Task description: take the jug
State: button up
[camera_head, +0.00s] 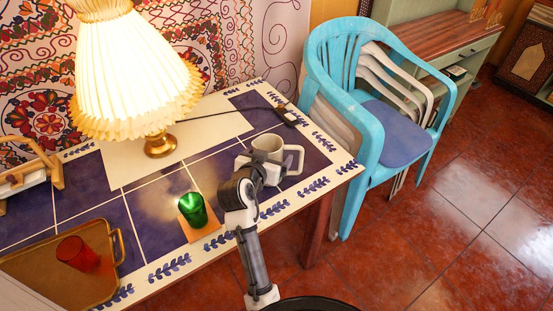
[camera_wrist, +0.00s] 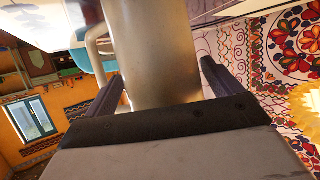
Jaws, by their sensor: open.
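The jug (camera_head: 268,144) is a pale, light-coloured cylinder standing on the blue-tiled table, near its right end. Its loop handle (camera_head: 297,160) appears to point to the right. In the wrist view the jug (camera_wrist: 155,50) fills the middle, with the handle at its left side. My gripper (camera_head: 267,170) is at the jug's near side and hides its lower part. In the wrist view my gripper (camera_wrist: 162,80) is open, with one finger on each side of the jug. A gap shows beside the right finger; contact at the left finger is unclear.
A green cup (camera_head: 193,209) stands on an orange coaster left of my arm. A red cup (camera_head: 78,254) is on a brass tray (camera_head: 40,272). A lit lamp (camera_head: 130,75) stands behind. A dark cable-like item (camera_head: 287,115) lies behind the jug. Blue chairs (camera_head: 372,150) stand right.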

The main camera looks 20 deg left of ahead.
jog(key=shift+w+f, duration=0.2)
jog(key=shift+w, duration=0.15)
jog(key=shift+c, duration=0.3)
jog(key=shift+r, duration=0.1)
jog(key=c, duration=1.5)
jog(key=shift+o, duration=0.2)
jog(key=shift+r, duration=0.15)
